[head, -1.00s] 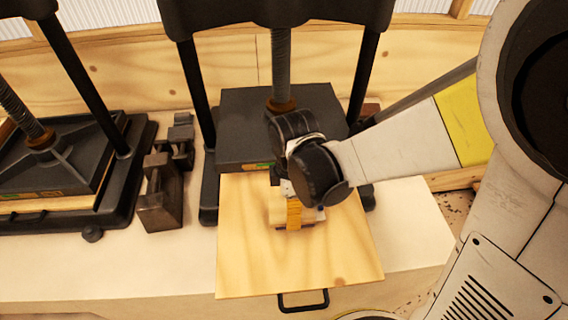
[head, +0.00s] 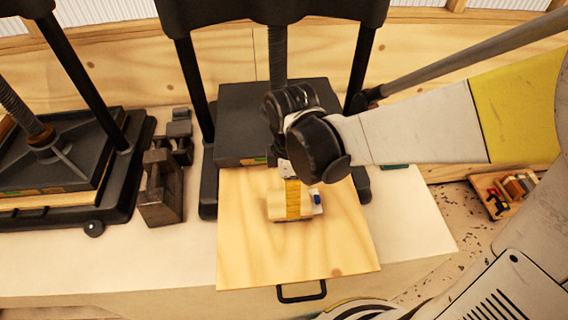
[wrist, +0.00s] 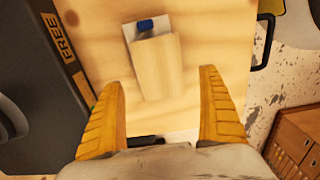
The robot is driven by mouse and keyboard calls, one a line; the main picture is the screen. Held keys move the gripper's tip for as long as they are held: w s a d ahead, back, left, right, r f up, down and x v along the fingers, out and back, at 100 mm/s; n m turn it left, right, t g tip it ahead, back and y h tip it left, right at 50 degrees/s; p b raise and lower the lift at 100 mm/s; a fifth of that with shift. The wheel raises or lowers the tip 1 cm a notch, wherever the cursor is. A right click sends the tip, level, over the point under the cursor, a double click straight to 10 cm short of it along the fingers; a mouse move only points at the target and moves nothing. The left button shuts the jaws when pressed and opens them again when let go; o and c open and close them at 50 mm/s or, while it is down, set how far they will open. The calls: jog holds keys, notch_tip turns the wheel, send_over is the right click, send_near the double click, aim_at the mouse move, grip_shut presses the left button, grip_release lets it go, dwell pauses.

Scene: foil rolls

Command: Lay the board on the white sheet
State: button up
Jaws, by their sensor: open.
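A small pale wooden board (wrist: 158,68) lies on a small white sheet (wrist: 131,33), which shows past its upper end in the wrist view with a blue piece (wrist: 146,25) on it. Both rest on a large plywood panel (head: 250,240) in front of the press; the small board (head: 279,206) also shows in the head view. My gripper (wrist: 163,82) is open above the small board. Its two orange fingers stand wide on either side, apart from it in the wrist view. In the head view an orange finger (head: 292,195) hides part of the board.
The black press (head: 240,120) stands directly behind the panel. A second press (head: 70,165) and dark metal blocks (head: 160,190) stand to the left. A black handle (head: 302,292) is at the panel's front. Bare table top lies to the right.

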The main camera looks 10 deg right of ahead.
notch_tip(320, 180, up, 7)
jog(key=p, duration=0.2)
jog(key=s+d+r+m+t, duration=0.3)
jog(key=d+r+m+t, duration=0.4)
jog(key=d+m, duration=0.4)
jog(key=shift+s+d+r+m, duration=0.25)
jog(key=shift+s+m, duration=0.15)
jog(key=shift+m, duration=2.9)
